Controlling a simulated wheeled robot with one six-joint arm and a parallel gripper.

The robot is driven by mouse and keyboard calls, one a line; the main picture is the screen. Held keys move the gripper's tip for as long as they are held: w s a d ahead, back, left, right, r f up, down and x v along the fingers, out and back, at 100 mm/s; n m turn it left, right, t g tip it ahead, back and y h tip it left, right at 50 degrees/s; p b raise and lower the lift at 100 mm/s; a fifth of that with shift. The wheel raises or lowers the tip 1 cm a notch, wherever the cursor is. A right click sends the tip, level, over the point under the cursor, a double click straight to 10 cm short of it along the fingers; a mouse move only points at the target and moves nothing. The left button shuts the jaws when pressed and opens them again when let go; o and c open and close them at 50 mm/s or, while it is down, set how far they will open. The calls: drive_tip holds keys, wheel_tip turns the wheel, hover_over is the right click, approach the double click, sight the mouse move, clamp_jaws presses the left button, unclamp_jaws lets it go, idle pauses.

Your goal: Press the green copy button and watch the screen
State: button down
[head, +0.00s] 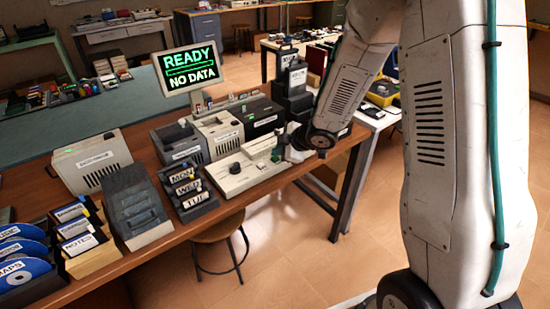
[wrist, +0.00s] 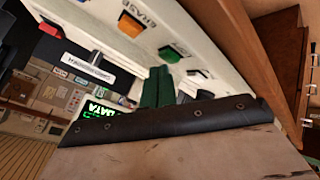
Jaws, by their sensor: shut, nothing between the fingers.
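The green button (wrist: 169,55) sits on a pale panel (wrist: 218,45) in the wrist view, beside an orange button (wrist: 127,24) near an ERASE label. My gripper (wrist: 158,70) is shut, its dark green fingers together and empty. The fingertips appear very close to the green button; I cannot tell whether they touch it. The screen (head: 190,72) in the head view reads READY and NO DATA in green and white. Part of it also shows in the wrist view (wrist: 100,110). In the head view my arm reaches down to the pale device (head: 240,174) on the bench; the green button is not clear there.
Grey and dark drive boxes (head: 215,136) stand behind the device. A rack of labelled cartridges (head: 187,188), a grey box (head: 137,207) and blue discs (head: 22,270) line the bench to the left. A round stool (head: 218,228) stands under the bench's front edge.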

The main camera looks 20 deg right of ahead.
drive_tip(key=shift+f, duration=0.4)
idle(0.3)
drive_tip(key=shift+r, duration=0.8)
drive_tip(key=shift+r, duration=0.1)
wheel_tip(320, 180, up, 5)
drive_tip(key=shift+f, duration=0.1)
idle(0.4)
idle(0.6)
